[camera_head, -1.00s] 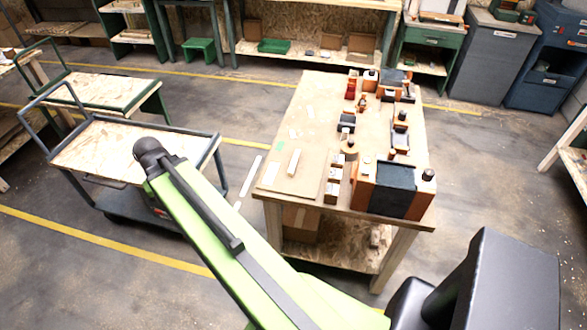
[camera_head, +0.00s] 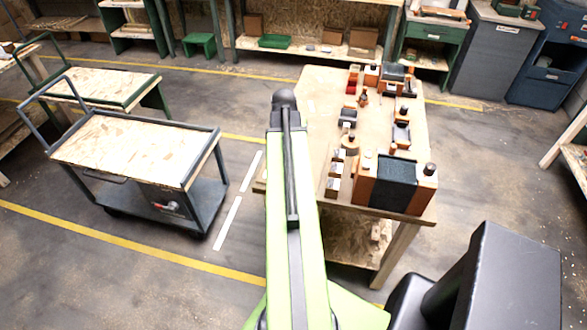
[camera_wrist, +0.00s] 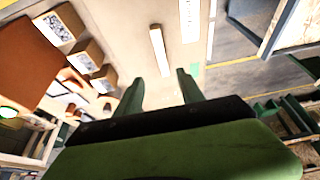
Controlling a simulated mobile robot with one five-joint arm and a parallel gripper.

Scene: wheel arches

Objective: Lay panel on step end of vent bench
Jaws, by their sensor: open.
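The wooden bench (camera_head: 322,100) carries blocks, mostly along its right side. I cannot tell which end is the step end. In the wrist view a pale narrow strip (camera_wrist: 160,50), perhaps the panel, lies on the beige bench top (camera_wrist: 138,25). My gripper (camera_wrist: 160,84) is open and empty, its two fingers apart. In the picture the strip lies beyond the fingertips, roughly between them, and is not touched. In the head view my arm hides the strip and the gripper.
Small labelled boxes (camera_wrist: 58,27) stand left of the strip. A printed sheet (camera_wrist: 190,20) lies right of it. A large orange and black block (camera_head: 385,183) stands at the bench's near right. A trolley (camera_head: 120,141) stands left, with floor between it and the bench.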

